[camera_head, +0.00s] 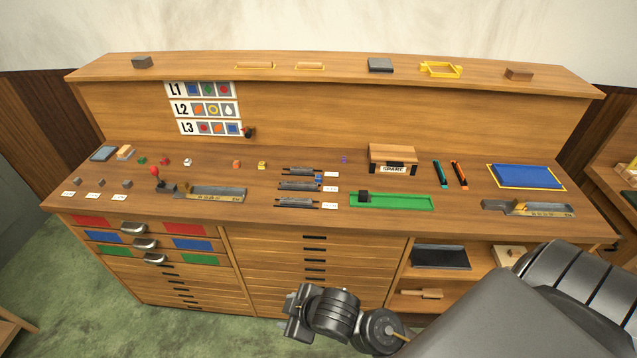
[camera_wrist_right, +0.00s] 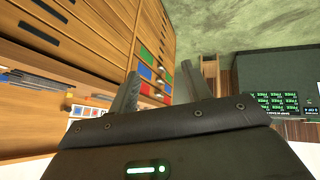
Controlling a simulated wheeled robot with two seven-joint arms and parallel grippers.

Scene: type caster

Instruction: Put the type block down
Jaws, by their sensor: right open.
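Small type blocks stand apart on the bench top: a green one (camera_head: 142,160), a red one (camera_head: 165,161), a white one (camera_head: 187,162), an orange one (camera_head: 237,164), a yellow one (camera_head: 262,165) and a blue-purple one (camera_head: 344,159). I cannot tell which one the task means. My right gripper (camera_head: 291,314) is in front of the drawers, below the bench top and away from the blocks. In the right wrist view its two fingers (camera_wrist_right: 160,75) are spread with nothing between them. My left gripper is not in view.
The bench top (camera_head: 240,207) holds a green tray (camera_head: 405,202), a blue mat (camera_head: 527,177), dark racks (camera_head: 297,186) and metal composing trays (camera_head: 215,192). Drawers with handles (camera_head: 144,244) face me. A raised shelf (camera_head: 210,68) runs along the back. Floor in front is clear.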

